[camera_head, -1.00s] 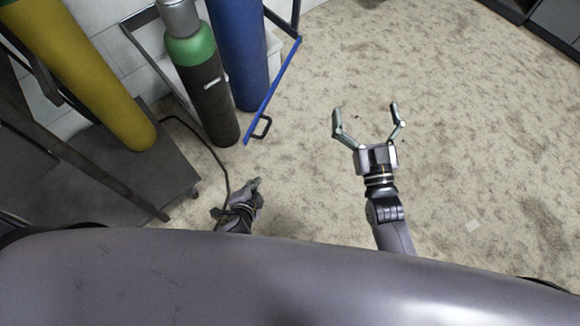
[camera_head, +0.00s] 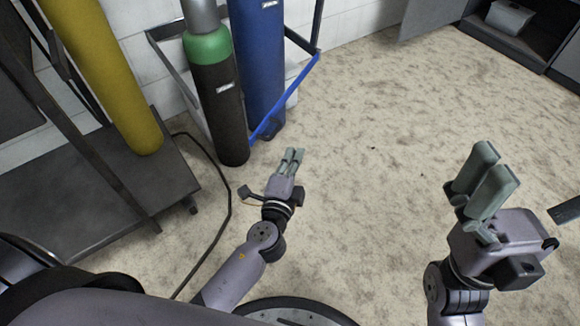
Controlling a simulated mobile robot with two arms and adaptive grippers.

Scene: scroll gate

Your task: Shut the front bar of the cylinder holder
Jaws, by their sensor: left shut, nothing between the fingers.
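The front bar (camera_head: 284,98) of the cylinder holder is blue. It runs from the holder's right side (camera_head: 319,30) down and left across the blue cylinder (camera_head: 259,60), its near end beside the black cylinder with a green shoulder (camera_head: 219,100). Whether that end meets the holder's left side (camera_head: 176,75) is hidden by the black cylinder.
A yellow cylinder (camera_head: 105,75) stands on a dark cart (camera_head: 90,205) at the left. A dark cable (camera_head: 222,205) lies on the floor between the cart and my left arm. Open dark cabinets (camera_head: 535,35) stand at the back right. The middle floor is clear.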

